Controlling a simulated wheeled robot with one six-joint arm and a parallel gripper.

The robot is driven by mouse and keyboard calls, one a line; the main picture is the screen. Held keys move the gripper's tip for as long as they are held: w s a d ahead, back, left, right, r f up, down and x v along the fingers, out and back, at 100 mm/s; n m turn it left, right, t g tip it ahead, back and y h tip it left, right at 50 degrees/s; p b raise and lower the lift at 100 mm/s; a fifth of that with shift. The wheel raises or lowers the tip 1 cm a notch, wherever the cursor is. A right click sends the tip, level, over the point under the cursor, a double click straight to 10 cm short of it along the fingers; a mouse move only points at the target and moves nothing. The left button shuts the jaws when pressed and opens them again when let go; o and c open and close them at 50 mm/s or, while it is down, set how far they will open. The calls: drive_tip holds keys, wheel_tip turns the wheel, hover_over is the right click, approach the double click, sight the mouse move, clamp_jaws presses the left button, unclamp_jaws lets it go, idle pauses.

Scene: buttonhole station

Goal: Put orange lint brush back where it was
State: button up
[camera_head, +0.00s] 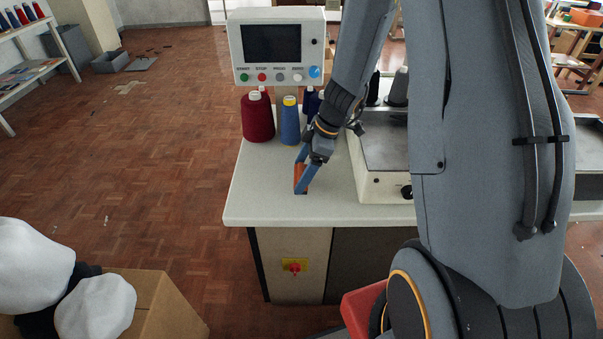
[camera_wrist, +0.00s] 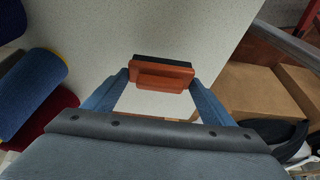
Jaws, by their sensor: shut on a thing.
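The orange lint brush (camera_head: 301,178) is between the fingers of my gripper (camera_head: 301,168), low over the left part of the white table top (camera_head: 262,205). In the wrist view the brush (camera_wrist: 160,77) shows an orange body with a dark strip along its far edge. The fingers of my gripper (camera_wrist: 160,88) press on its two ends. The head view does not clearly show whether the brush touches the table.
Red (camera_head: 257,117) and blue (camera_head: 290,122) thread cones stand behind the brush, below a control panel (camera_head: 278,45). A cream machine (camera_head: 380,170) stands to the right. The table's front left is clear. A cardboard box (camera_head: 165,300) with white things is on the lower left.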

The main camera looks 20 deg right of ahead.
drive_tip(key=shift+f, duration=0.7)
drive_tip(key=shift+f, duration=0.15)
drive_tip(key=o, duration=1)
drive_tip(key=shift+r, duration=0.2)
drive_tip(key=b+v, duration=0.2)
drive_tip(key=v, duration=1)
drive_tip(key=s+a+m+h, duration=0.2)
drive_tip(key=s+m, duration=0.5)
drive_tip(key=s, duration=0.1)
drive_tip(key=s+a+m+h, duration=0.2)
drive_tip(key=s+a+m, duration=0.1)
drive_tip(key=s+m, duration=0.4)
drive_tip(key=shift+s+g, duration=0.4)
drive_tip(key=shift+s, duration=0.05)
